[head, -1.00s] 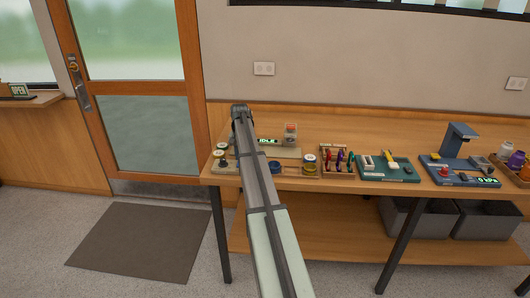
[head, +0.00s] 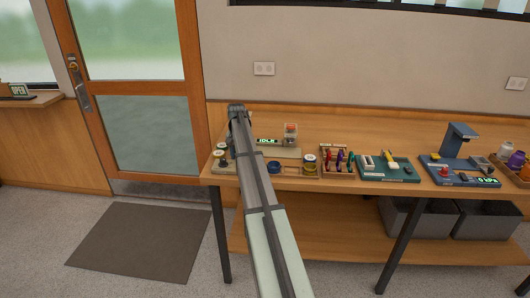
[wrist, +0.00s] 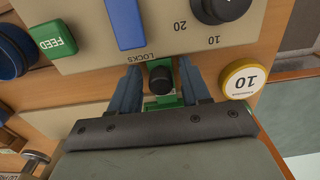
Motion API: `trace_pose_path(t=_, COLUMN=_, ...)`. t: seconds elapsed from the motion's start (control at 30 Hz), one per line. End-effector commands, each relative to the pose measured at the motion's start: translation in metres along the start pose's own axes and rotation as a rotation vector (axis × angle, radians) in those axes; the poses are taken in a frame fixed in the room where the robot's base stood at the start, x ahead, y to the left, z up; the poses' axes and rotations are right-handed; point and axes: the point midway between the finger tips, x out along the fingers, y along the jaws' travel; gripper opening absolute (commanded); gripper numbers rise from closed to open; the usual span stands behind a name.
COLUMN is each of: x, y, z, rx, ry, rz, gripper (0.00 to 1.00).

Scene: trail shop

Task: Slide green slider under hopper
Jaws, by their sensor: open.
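The green slider (wrist: 187,77) shows in the wrist view, with a round black knob (wrist: 160,80) standing up from it. My gripper (wrist: 161,88) is open, with one blue-grey finger on each side of the knob; I cannot tell whether either finger touches it. In the head view my arm hides the slider and the fingertips. A small clear box with red and green in it (head: 291,135), perhaps the hopper, stands at the back of the beige station beside the lit IDLE display (head: 267,141).
Tool racks and a blue stand (head: 459,141) fill the bench to the right.

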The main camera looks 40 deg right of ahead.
Motion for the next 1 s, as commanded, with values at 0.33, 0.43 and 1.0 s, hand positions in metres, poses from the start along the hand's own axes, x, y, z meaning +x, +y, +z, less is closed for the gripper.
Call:
trace_pose_path(t=0.33, x=-0.015, y=0.0, z=0.0, rx=0.0, ry=0.001, rz=0.0, gripper=0.47)
trace_pose_path(t=0.43, x=-0.02, y=0.0, z=0.0, rx=0.0, ry=0.001, rz=0.0, gripper=0.47)
trace_pose_path(t=1.0, x=-0.047, y=0.0, z=0.0, rx=0.0, ry=0.001, rz=0.0, gripper=0.47)
